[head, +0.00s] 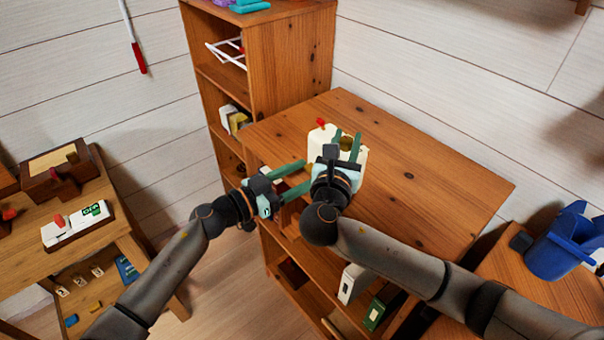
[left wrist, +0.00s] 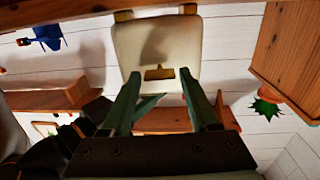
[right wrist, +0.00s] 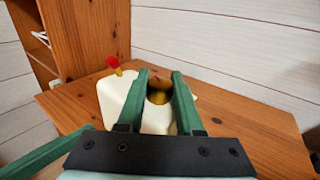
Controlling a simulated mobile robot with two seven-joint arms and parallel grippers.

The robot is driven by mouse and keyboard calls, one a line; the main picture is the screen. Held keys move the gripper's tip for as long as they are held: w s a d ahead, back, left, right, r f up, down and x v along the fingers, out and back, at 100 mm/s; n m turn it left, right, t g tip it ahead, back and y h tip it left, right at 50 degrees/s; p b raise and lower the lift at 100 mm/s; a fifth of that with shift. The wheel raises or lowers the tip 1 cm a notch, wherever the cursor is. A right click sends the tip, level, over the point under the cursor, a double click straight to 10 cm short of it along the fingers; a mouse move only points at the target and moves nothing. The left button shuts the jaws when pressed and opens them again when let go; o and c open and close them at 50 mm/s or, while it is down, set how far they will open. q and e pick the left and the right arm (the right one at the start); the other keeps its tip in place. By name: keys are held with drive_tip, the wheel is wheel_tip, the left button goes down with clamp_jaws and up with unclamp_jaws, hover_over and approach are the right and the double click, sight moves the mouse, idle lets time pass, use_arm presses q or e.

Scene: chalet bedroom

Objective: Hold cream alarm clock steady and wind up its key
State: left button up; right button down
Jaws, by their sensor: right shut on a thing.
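The cream alarm clock (head: 321,144) stands on the wooden cabinet top, with a red button (right wrist: 113,62) on it. My right gripper (head: 347,136) reaches it from above and is shut on it; in the right wrist view a rounded gold part (right wrist: 158,93) shows between the fingers. In the left wrist view, which appears upside down, the clock's plain back (left wrist: 155,42) shows a small brass key (left wrist: 160,73). My left gripper (head: 306,175) is open beside the clock, its fingertips on either side of the key. Whether they touch it I cannot tell.
The cabinet top (head: 440,185) is bare right of the clock. A taller bookcase (head: 290,65) stands behind left.

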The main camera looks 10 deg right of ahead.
use_arm(q)
clamp_jaws()
